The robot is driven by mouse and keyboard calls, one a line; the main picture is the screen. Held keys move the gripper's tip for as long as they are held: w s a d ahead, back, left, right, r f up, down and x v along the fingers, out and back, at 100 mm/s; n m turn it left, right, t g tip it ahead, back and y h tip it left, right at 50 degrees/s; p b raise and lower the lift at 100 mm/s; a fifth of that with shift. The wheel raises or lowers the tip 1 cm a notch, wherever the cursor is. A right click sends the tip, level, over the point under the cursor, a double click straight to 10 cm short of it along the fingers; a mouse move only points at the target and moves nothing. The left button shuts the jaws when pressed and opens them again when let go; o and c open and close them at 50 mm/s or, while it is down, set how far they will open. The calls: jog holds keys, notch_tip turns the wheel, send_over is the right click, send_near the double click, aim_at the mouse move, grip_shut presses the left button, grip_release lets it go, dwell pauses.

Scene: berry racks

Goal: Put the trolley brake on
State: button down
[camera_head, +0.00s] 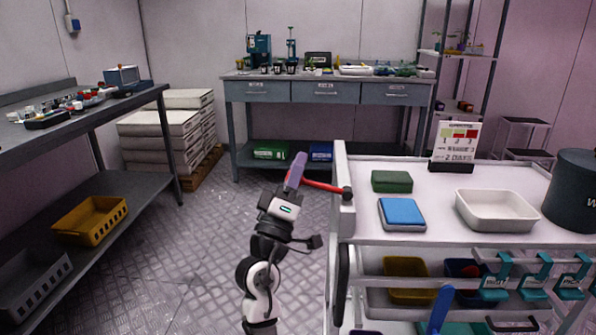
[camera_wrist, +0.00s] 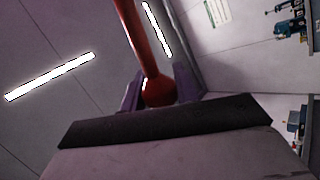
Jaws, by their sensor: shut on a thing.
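The white trolley (camera_head: 440,235) stands at the right in the head view. Its red brake lever (camera_head: 325,186) sticks out to the left from a dark pivot on the trolley's left end, nearly level and sloping slightly. My gripper (camera_head: 297,168), with purple fingers, is at the lever's outer left end. In the wrist view the red lever (camera_wrist: 139,38) ends in a round red knob (camera_wrist: 158,90) between the two purple fingers. The fingers are shut on this knob. The fingers partly hide the knob in the head view.
The trolley top carries a green block (camera_head: 391,181), a blue-topped scale (camera_head: 402,213), a white tray (camera_head: 497,211), a sign (camera_head: 455,142) and a dark bucket (camera_head: 575,190). A shelved bench (camera_head: 75,205) stands left. Open floor (camera_head: 190,255) lies between.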

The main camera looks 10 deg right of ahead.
jog(key=shift+a+f, duration=0.1)
jog(key=c, duration=1.1)
grip_release()
jog(key=shift+f, duration=0.15)
